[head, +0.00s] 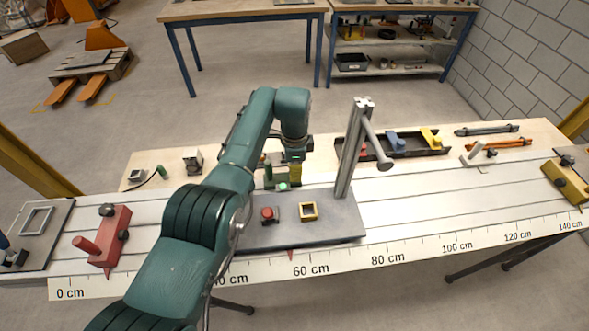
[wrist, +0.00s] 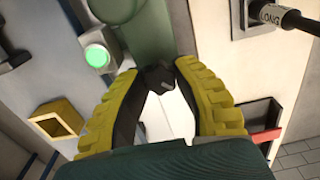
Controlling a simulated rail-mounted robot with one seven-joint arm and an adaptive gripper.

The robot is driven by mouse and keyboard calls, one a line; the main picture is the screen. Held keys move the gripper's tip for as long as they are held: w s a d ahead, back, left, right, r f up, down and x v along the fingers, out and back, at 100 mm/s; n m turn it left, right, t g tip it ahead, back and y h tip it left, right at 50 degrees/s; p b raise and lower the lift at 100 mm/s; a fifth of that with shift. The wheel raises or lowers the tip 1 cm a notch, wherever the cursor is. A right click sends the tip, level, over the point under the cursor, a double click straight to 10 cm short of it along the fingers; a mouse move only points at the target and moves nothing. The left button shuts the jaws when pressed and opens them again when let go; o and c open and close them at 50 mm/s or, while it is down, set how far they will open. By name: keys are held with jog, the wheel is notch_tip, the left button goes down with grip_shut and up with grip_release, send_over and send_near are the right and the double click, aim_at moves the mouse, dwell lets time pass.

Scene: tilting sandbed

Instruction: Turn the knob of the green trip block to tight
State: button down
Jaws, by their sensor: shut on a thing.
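The green trip block (wrist: 145,25) shows at the top middle of the wrist view, and part of it shows in the head view (head: 269,173) beside my gripper. Its dark knob (wrist: 158,77) is between the tips of my yellow-padded gripper (wrist: 160,80), which is shut on it. In the head view my gripper (head: 295,170) points down behind the grey plate. The fingers hide part of the knob, and I cannot read its setting. A bright green round cap (wrist: 96,56) sits on a pale square mount beside the block.
A grey post (head: 350,150) with a slanting lever stands to the right of my gripper. A dark tray (head: 420,149) holds coloured blocks farther right. The rail's middle right is clear.

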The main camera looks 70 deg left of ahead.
jog(key=shift+f, duration=0.2)
jog(key=c, duration=0.7)
grip_release()
jog(key=shift+s, duration=0.1)
jog(key=shift+r, duration=0.1)
notch_tip(320, 180, up, 12)
